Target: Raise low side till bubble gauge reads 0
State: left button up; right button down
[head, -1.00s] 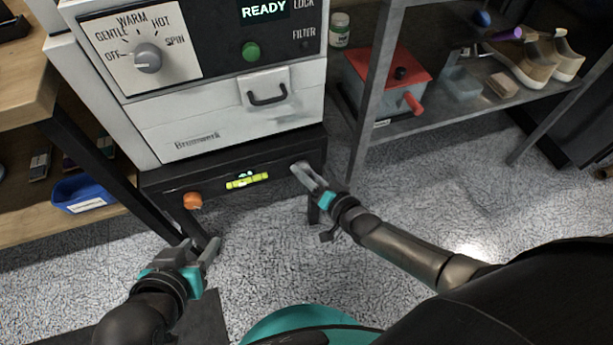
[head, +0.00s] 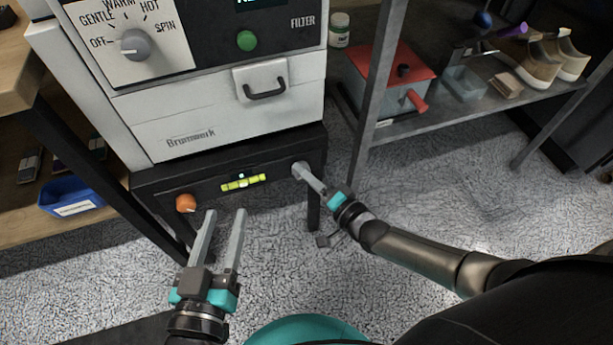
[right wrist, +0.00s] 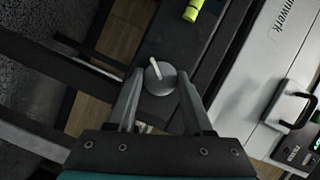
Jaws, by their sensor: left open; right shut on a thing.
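The yellow-green bubble gauge (head: 243,182) is on the front of the dark stand under the white machine. It is too small to read the bubble's exact place. An orange knob (head: 186,203) is left of the gauge on the stand. My right gripper (head: 303,172) is shut on the grey knob at the stand's right end. In the right wrist view this grey knob (right wrist: 160,79) sits between the fingertips, its pale pointer bar showing, and part of the gauge (right wrist: 193,10) shows at the top. My left gripper (head: 226,212) is open and empty, just below and right of the orange knob.
The white machine (head: 225,115) stands on the dark stand (head: 215,178). A metal shelf at right holds a red-lidded box (head: 392,75) and shoes (head: 540,60). A wooden shelf with a blue bin (head: 68,197) is at left.

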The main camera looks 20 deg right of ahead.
pick_arm(q)
jog(key=shift+s+r+t, duration=0.2)
jog(key=shift+t, duration=0.1)
pick_arm(e)
jog(key=shift+m, duration=0.3)
jog(key=shift+c, duration=1.4)
grip_release()
pick_arm(q)
jog(key=s+a+f+g+y+p, duration=0.1)
jog(key=a+f+g+y+p, duration=0.2)
jog(key=a+g, duration=0.4)
jog(key=shift+s+a+f+g+y+p, duration=0.2)
jog(key=shift+s+a+g+y+p, duration=0.15)
jog(key=shift+g+y+p, duration=0.4)
pick_arm(e)
jog(key=v, duration=1.5)
jog(key=shift+s+d+f, duration=0.1)
